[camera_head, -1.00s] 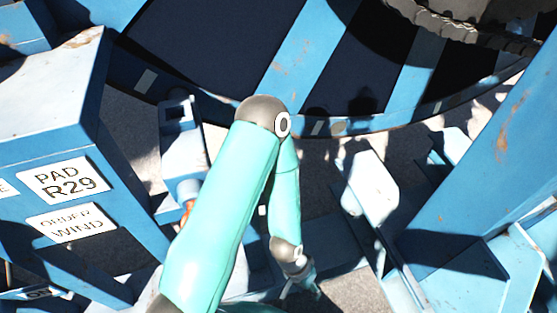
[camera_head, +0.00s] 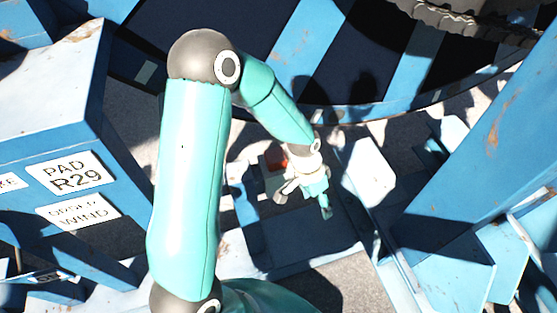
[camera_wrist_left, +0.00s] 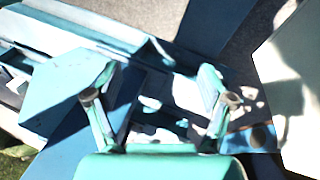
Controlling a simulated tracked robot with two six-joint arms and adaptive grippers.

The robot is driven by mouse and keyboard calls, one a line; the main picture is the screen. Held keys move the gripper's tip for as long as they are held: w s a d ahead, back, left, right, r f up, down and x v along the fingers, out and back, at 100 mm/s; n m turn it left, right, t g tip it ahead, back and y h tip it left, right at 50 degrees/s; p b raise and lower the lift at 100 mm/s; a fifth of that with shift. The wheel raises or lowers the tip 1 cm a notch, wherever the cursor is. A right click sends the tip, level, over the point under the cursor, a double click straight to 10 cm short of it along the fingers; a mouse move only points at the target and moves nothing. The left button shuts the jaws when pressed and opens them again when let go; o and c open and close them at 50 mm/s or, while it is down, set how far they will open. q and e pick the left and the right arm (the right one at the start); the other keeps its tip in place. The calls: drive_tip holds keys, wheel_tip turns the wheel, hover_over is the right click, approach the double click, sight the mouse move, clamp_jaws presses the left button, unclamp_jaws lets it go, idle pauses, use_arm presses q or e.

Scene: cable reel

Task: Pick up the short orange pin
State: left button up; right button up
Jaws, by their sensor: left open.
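My left gripper (camera_head: 322,203) hangs at the end of the teal arm in the head view, above a dark blue panel. In the left wrist view its two fingers (camera_wrist_left: 155,90) are spread apart with nothing between them. A small orange-red thing (camera_head: 275,158) shows just left of my left wrist in the head view, partly covered by the arm. I cannot tell whether it is the short orange pin. No orange pin can be made out in the left wrist view. My right gripper is in neither view.
A blue box with a "PAD R29" label (camera_head: 70,172) stands at the left. A large blue and black reel (camera_head: 310,45) fills the back. A slanted blue beam (camera_head: 480,140) and a pale plate (camera_head: 368,180) stand to the gripper's right.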

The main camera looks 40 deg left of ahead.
use_arm(q)
drive_tip(key=s+a+r+m+y+p, duration=0.1)
drive_tip(key=a+r+y, duration=0.1)
drive_tip(key=a+r, duration=0.75)
drive_tip(key=s+a+r+m+y+p, duration=0.15)
drive_tip(key=a+r, duration=0.35)
drive_tip(key=r, duration=1)
approach(275, 156)
drive_tip(key=shift+g, duration=0.3)
drive_tip(key=f, duration=0.3)
drive_tip(key=w+f, duration=0.1)
drive_tip(key=f, duration=0.1)
drive_tip(key=shift+a+f, duration=0.1)
drive_tip(key=shift+a, duration=0.25)
drive_tip(key=shift+s+d+f+p, duration=0.1)
drive_tip(key=shift+f+p, duration=0.3)
drive_tip(key=shift+f, duration=0.9)
drive_tip(key=shift+s+d+f+p, duration=0.1)
drive_tip(key=shift+f+p, duration=0.25)
drive_tip(key=shift+f, duration=1)
clamp_jaws()
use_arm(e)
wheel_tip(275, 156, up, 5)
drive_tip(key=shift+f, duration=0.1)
